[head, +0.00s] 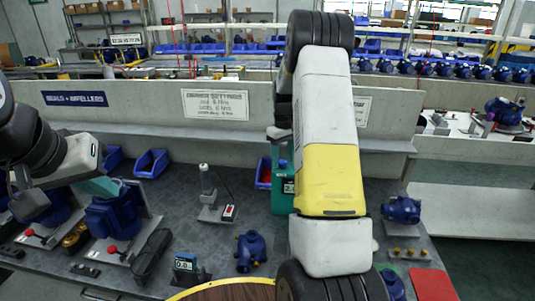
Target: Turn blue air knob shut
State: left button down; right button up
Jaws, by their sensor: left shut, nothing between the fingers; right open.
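I cannot make out a blue air knob for certain; the small fittings are tiny or hidden. A teal-green unit (282,198) with a small display stands at the back of the bench, and my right arm covers much of it. My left gripper (36,207) is at the far left, low over the bench, beside a blue pump (113,212) on a grey fixture. It is shut and empty; its tips are hard to make out. My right arm crosses the middle of the view from top to bottom, and its gripper does not show.
Blue bins (152,163), a grey upright tool (207,190), a small blue meter (186,263) and a loose blue pump body (250,251) are on the bench. Right of my arm are another blue pump (402,211) and a red mat (432,285). A low wall (150,110) backs the bench.

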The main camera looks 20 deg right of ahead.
jog(key=shift+f, duration=0.1)
grip_shut()
jog(key=shift+m, duration=0.3)
jog(key=m, duration=0.3)
jog(key=shift+m, duration=0.3)
jog(key=m, duration=0.4)
jog(key=shift+m, duration=0.3)
jog(key=m, duration=0.9)
